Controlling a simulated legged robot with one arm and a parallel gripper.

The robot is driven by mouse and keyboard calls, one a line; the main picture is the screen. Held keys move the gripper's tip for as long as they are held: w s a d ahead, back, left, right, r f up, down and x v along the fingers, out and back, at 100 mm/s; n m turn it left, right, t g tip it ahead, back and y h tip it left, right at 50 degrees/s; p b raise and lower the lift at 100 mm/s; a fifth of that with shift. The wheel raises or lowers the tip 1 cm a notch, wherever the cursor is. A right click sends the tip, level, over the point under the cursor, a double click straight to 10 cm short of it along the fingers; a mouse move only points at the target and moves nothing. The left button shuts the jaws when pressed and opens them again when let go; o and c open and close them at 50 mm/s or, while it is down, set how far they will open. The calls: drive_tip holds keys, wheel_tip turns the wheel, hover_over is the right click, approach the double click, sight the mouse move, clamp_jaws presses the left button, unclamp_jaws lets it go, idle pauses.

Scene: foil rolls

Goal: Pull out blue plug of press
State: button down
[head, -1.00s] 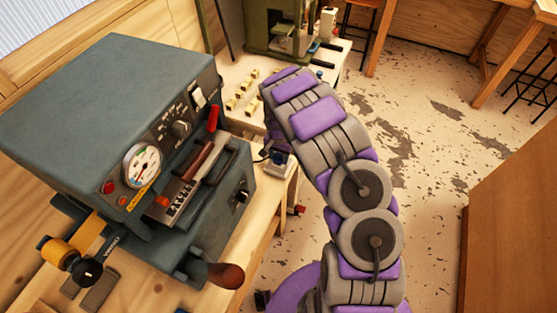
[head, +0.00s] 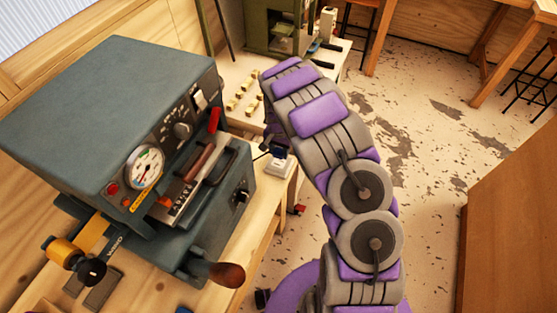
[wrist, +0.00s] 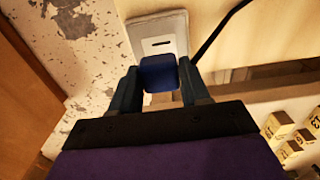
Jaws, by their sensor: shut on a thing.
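The press (head: 110,110) is a dark grey-green machine with a round gauge at the left of the head view. Behind its right side, a small white socket box (head: 279,167) sits at the bench edge. My gripper (wrist: 159,72) is shut on the blue plug (wrist: 160,74), one finger on each side. In the wrist view, the socket's pale plate (wrist: 157,24) with a dark slot shows beyond the plug. The plug seems raised over the box; any remaining contact is hidden. In the head view my arm partly hides the gripper.
Several small cream blocks (head: 238,100) stand on the bench behind the press. A green machine (head: 272,28) is at the back. A black cord (wrist: 216,32) runs past the plate. A brown wooden panel (head: 515,210) stands at the right. Worn floor lies between.

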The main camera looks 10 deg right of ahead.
drive_tip(key=shift+r, duration=0.55)
